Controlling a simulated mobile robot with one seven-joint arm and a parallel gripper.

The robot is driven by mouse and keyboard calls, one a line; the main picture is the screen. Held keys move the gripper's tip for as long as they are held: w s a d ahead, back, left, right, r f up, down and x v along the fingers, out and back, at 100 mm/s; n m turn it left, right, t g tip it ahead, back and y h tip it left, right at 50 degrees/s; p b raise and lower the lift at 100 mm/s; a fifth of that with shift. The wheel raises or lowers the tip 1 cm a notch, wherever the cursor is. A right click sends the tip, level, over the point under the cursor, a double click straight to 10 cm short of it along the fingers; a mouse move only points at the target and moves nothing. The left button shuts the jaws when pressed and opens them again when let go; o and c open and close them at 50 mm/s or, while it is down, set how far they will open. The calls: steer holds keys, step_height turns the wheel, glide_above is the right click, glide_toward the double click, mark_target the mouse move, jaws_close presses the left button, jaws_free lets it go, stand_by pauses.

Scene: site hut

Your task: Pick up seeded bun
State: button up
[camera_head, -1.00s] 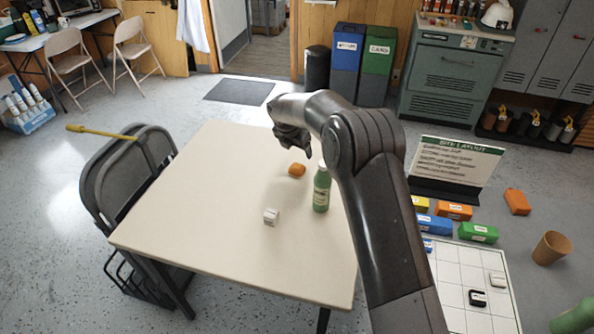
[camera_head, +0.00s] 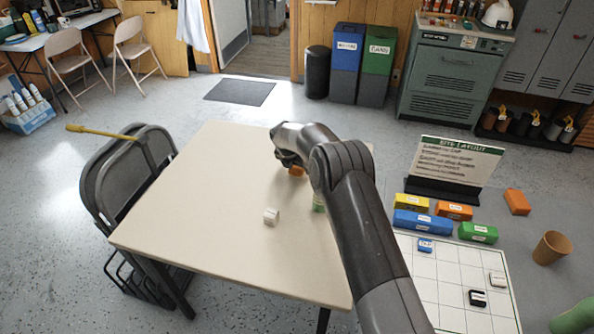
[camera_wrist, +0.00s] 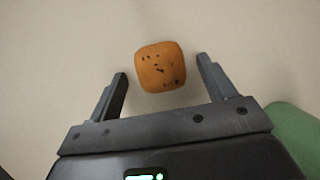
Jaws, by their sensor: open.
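The seeded bun (camera_wrist: 160,67) is a rounded orange-brown block with dark specks on the pale table. In the wrist view it lies just ahead of my gripper (camera_wrist: 161,80), roughly centred between the two fingertips. My gripper is open and empty, with a finger to each side and a gap between each finger and the bun. In the head view a small part of the bun (camera_head: 296,171) shows below my gripper (camera_head: 288,160), and my arm hides the rest. I cannot tell the exact height of the fingers above the table.
A green bottle (camera_head: 319,203) stands close by on the table, mostly hidden by my arm; its green side also shows at the wrist view's right edge (camera_wrist: 297,135). A small white block (camera_head: 271,216) lies nearer the front. The table's left part (camera_head: 200,200) is clear.

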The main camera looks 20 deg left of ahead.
steer(key=shift+w+f, duration=0.25)
steer(key=shift+f, duration=0.3)
steer(key=shift+c, duration=0.4)
steer(key=c, duration=1)
steer(key=shift+r, duration=0.1)
